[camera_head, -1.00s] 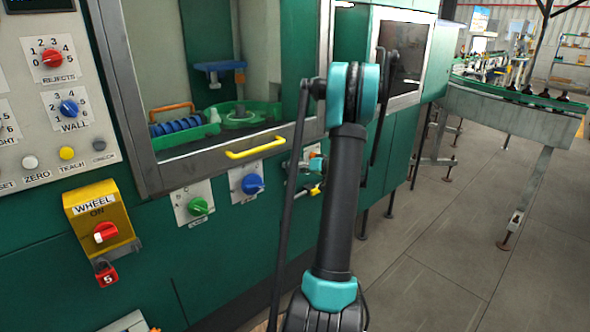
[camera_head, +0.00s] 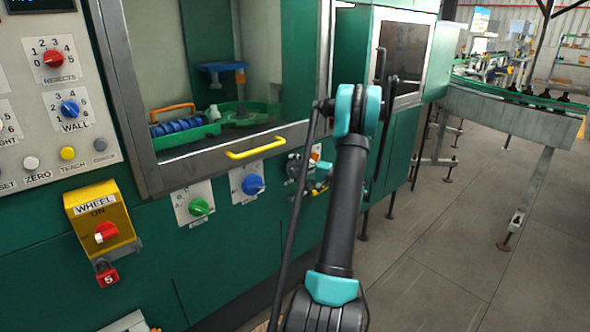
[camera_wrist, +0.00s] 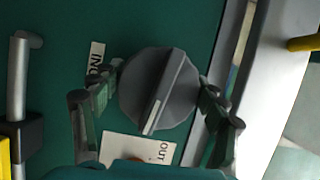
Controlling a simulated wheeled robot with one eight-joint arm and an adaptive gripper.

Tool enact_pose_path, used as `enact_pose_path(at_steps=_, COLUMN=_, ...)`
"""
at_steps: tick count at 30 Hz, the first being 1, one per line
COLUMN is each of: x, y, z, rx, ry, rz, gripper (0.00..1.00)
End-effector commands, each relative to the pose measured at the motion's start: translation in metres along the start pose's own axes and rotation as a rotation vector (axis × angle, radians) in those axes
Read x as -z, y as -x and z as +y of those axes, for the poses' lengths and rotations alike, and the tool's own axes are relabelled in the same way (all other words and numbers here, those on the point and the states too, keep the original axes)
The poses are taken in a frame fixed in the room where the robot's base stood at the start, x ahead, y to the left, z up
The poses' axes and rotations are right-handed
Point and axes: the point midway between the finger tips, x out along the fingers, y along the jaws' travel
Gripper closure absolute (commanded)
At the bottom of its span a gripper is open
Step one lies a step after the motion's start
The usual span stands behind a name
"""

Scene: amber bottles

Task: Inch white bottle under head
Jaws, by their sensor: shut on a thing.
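A small white bottle (camera_head: 214,112) stands inside the green machine, behind the window opening, at the edge of a green wheel or guide (camera_head: 240,118). A blue head (camera_head: 222,67) on a post is above and slightly right of it; I cannot tell if they line up in depth. My gripper (camera_wrist: 160,97) is shut on a grey round knob (camera_wrist: 160,90) on the green panel, one finger on each side. A white pointer line marks the knob. A partly covered label reading "INC" and one reading "OUT" are beside it. In the head view my arm partly hides the gripper.
A yellow handle (camera_head: 255,147) crosses the window's lower frame; green (camera_head: 199,207) and blue (camera_head: 253,184) knobs sit below. A yellow WHEEL box (camera_head: 103,220) with a red switch is at left. A conveyor (camera_head: 510,110) stands at right, with open floor before it.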

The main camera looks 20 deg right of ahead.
Motion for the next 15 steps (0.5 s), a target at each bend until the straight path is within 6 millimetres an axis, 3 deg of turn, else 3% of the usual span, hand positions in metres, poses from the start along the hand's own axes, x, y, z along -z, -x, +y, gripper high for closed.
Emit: enact_pose_path(at_steps=15, x=0.0007, y=0.0002, z=-0.0008, rx=0.12, ry=-0.292, rz=0.002, gripper=0.55)
